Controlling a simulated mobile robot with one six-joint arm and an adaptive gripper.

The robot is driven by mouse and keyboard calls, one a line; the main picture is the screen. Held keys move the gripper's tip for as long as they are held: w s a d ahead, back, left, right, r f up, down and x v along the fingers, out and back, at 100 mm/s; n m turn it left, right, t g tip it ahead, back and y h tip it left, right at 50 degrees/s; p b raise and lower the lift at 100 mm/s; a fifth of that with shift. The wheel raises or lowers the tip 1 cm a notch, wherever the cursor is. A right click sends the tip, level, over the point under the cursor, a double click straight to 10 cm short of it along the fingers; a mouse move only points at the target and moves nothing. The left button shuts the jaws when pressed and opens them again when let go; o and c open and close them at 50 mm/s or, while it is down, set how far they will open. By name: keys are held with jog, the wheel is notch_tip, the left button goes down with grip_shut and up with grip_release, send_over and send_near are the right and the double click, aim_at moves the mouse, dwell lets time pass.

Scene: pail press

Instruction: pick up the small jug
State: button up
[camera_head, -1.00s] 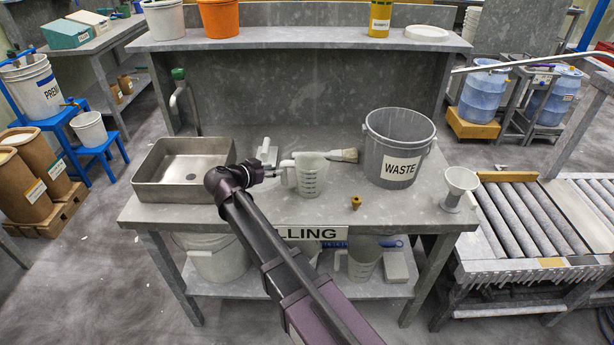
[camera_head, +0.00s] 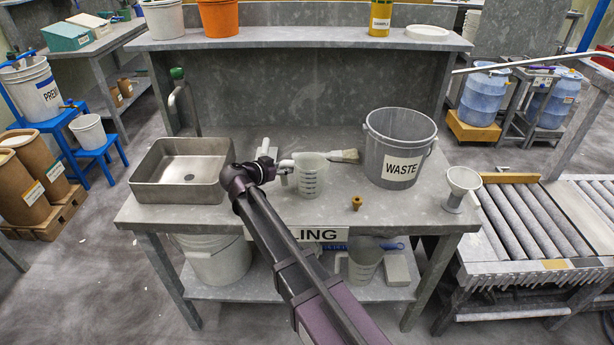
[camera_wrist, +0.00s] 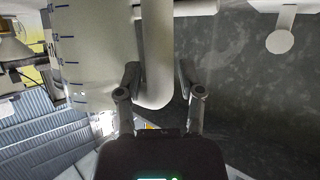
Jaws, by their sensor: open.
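The small jug (camera_head: 309,181), pale with measuring marks, stands upright on the bench top, with its handle on the left side. My gripper (camera_head: 277,173) is just left of it, at the handle side. In the wrist view the jug's body (camera_wrist: 98,50) with blue marks fills the upper left. Its handle (camera_wrist: 157,85) hangs between the two open fingers of my gripper (camera_wrist: 159,80). The left finger is between handle and body, the right finger outside the handle. I see no clear grip; contact with the fingers cannot be told.
A steel basin (camera_head: 180,190) is left of my arm. A brush (camera_head: 344,156) lies behind the jug, and a grey WASTE pail (camera_head: 398,138) stands right. A small brown plug (camera_head: 357,202) and a white funnel (camera_head: 461,187) are at the front right. A larger jug (camera_head: 363,262) is on the lower shelf.

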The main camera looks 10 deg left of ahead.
aim_at(281, 163)
grip_shut()
jog(key=shift+r, duration=0.1)
notch_tip(281, 163, up, 2)
jog(key=p, duration=0.2)
jog(key=shift+r+p, duration=0.25)
jog(key=shift+p, duration=0.15)
jog(key=shift+s+r+p, duration=0.45)
jog(key=shift+r+p, duration=0.1)
jog(key=shift+r, duration=0.05)
jog(key=s+r+p, duration=0.1)
jog(key=s, duration=1.4)
jog(key=shift+a, duration=0.4)
